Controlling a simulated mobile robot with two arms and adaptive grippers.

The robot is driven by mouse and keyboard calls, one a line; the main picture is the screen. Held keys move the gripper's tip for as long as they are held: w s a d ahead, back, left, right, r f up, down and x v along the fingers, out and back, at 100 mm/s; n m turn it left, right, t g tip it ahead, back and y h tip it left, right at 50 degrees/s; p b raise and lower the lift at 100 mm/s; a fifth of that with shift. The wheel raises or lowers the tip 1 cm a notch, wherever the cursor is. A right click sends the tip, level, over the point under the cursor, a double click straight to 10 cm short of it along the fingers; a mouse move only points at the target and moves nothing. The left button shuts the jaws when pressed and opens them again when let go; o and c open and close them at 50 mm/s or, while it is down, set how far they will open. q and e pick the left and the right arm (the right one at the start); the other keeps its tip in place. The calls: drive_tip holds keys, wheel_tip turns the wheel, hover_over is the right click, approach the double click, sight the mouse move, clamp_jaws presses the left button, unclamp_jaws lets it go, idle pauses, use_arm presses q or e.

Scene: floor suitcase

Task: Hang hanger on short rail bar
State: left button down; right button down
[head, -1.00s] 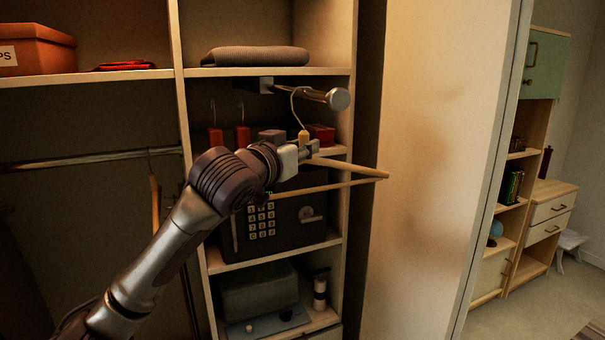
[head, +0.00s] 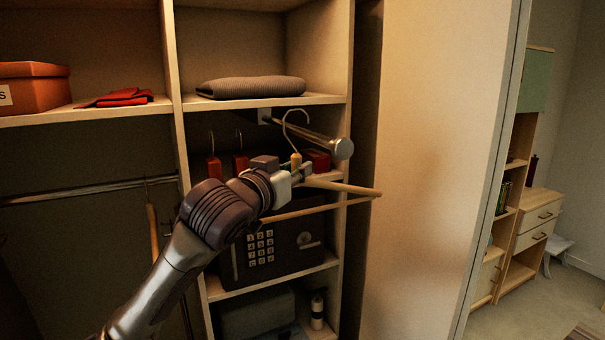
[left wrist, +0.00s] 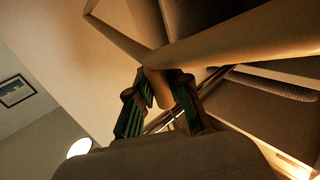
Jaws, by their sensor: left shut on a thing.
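The wooden hanger (head: 343,187) is held up in front of the shelf unit, and its arms also show large in the left wrist view (left wrist: 235,38). Its metal hook (head: 285,120) points up, with its top above the short rail bar (head: 318,138) in the picture. I cannot tell whether the hook is over the bar or in front of it. My left gripper (head: 303,172) is shut on the hanger's neck, just below the bar in the picture; its green-padded fingers (left wrist: 160,98) show in the left wrist view. My right gripper is not in view.
A grey folded cloth (head: 250,87) lies on the shelf above the bar. Red hangers (head: 213,167) and small boxes are behind, above a dark safe (head: 268,250). A long rail (head: 90,190) with another hanger (head: 153,230) is at left. A pale panel (head: 440,150) stands at right.

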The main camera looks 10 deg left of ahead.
use_arm(q)
drive_tip(key=a, duration=0.1)
drive_tip(key=s+a, duration=0.1)
drive_tip(key=shift+s+a+f+b, duration=0.1)
drive_tip(key=shift+s+a+b, duration=0.05)
drive_tip(key=shift+a+b, duration=0.2)
drive_tip(key=shift+s+a, duration=0.35)
drive_tip(key=shift+s, duration=0.1)
drive_tip(key=s+d, duration=0.3)
drive_tip(key=s, duration=0.3)
drive_tip(key=shift+s+p, duration=0.2)
drive_tip(key=shift+p, duration=0.1)
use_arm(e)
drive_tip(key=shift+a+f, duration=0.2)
